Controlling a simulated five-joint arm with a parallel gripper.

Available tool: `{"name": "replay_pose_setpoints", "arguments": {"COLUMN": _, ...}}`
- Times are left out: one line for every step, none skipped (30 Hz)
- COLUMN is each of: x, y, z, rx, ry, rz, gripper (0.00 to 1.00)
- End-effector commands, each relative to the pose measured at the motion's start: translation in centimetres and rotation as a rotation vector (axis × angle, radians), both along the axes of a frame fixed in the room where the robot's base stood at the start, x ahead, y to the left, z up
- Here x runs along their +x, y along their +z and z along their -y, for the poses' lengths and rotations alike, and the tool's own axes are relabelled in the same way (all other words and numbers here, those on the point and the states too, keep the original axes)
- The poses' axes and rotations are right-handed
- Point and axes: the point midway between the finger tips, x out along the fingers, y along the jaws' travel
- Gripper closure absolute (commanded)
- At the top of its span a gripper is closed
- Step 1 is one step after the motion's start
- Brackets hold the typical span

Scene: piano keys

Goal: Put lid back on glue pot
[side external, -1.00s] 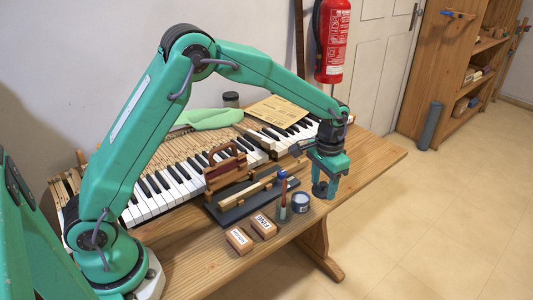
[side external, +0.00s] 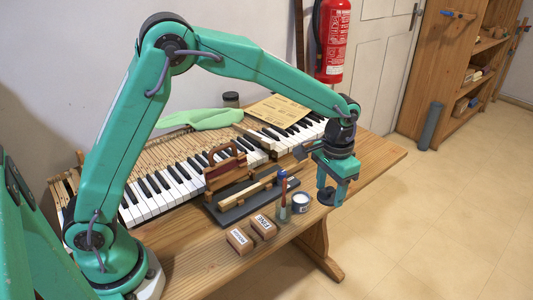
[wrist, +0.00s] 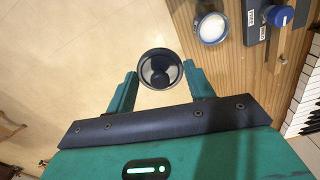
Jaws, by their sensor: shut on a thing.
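The glue pot (side external: 301,202) is a small round pot with pale contents, standing upright near the front edge of the wooden bench. It also shows in the wrist view (wrist: 212,28), open at the top. My gripper (side external: 329,191) is shut on the dark round lid (side external: 326,197) and holds it to the right of the pot, apart from it. In the wrist view, the lid (wrist: 160,68) sits between my two green fingers (wrist: 160,76), with a dark knob in its middle. The pot is up and to the right of it there.
A blue-topped tool (side external: 284,210) stands close to the pot's left. A dark tray (side external: 235,213) with wooden parts lies behind, and two labelled blocks (side external: 239,239) (side external: 264,227) sit at the front. Piano keys (side external: 160,203) lie behind. Bench (side external: 375,163) is bare at right.

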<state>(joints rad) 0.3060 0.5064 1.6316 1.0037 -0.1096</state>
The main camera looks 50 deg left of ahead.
Motion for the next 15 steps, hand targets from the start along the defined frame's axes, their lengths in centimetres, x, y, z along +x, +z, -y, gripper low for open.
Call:
{"name": "replay_pose_setpoints", "arguments": {"x": 0.0, "y": 0.0, "z": 0.0, "rx": 0.0, "ry": 0.0, "rz": 0.0, "gripper": 0.68}}
{"name": "replay_pose_setpoints", "arguments": {"x": 0.0, "y": 0.0, "z": 0.0, "rx": 0.0, "ry": 0.0, "rz": 0.0, "gripper": 0.68}}
{"name": "replay_pose_setpoints", "arguments": {"x": 0.0, "y": 0.0, "z": 0.0, "rx": 0.0, "ry": 0.0, "rz": 0.0, "gripper": 0.68}}
{"name": "replay_pose_setpoints", "arguments": {"x": 0.0, "y": 0.0, "z": 0.0, "rx": 0.0, "ry": 0.0, "rz": 0.0, "gripper": 0.68}}
{"name": "replay_pose_setpoints", "arguments": {"x": 0.0, "y": 0.0, "z": -0.1, "rx": 0.0, "ry": 0.0, "rz": 0.0, "gripper": 0.68}}
{"name": "replay_pose_setpoints", "arguments": {"x": 0.1, "y": 0.0, "z": -0.3, "rx": 0.0, "ry": 0.001, "rz": 0.0, "gripper": 0.68}}
{"name": "replay_pose_setpoints", "arguments": {"x": 0.1, "y": 0.0, "z": -0.5, "rx": 0.0, "ry": 0.001, "rz": 0.0, "gripper": 0.68}}
{"name": "replay_pose_setpoints", "arguments": {"x": 0.1, "y": 0.0, "z": -0.7, "rx": 0.0, "ry": 0.0, "rz": 0.0, "gripper": 0.68}}
{"name": "replay_pose_setpoints", "arguments": {"x": 0.2, "y": 0.0, "z": -1.1, "rx": 0.0, "ry": -0.001, "rz": 0.0, "gripper": 0.68}}
{"name": "replay_pose_setpoints", "arguments": {"x": 0.2, "y": 0.0, "z": -1.5, "rx": 0.0, "ry": -0.001, "rz": 0.001, "gripper": 0.68}}
{"name": "replay_pose_setpoints", "arguments": {"x": 0.3, "y": 0.0, "z": -2.0, "rx": 0.0, "ry": -0.001, "rz": 0.001, "gripper": 0.68}}
{"name": "replay_pose_setpoints", "arguments": {"x": 0.3, "y": 0.0, "z": -2.7, "rx": 0.0, "ry": -0.003, "rz": 0.0, "gripper": 0.68}}
{"name": "replay_pose_setpoints", "arguments": {"x": 0.4, "y": 0.1, "z": -3.2, "rx": 0.0, "ry": -0.003, "rz": 0.0, "gripper": 0.68}}
{"name": "replay_pose_setpoints", "arguments": {"x": 0.4, "y": 0.1, "z": -3.8, "rx": 0.0, "ry": -0.004, "rz": 0.0, "gripper": 0.68}}
{"name": "replay_pose_setpoints", "arguments": {"x": 0.4, "y": 0.1, "z": -4.6, "rx": 0.0, "ry": -0.006, "rz": 0.0, "gripper": 0.68}}
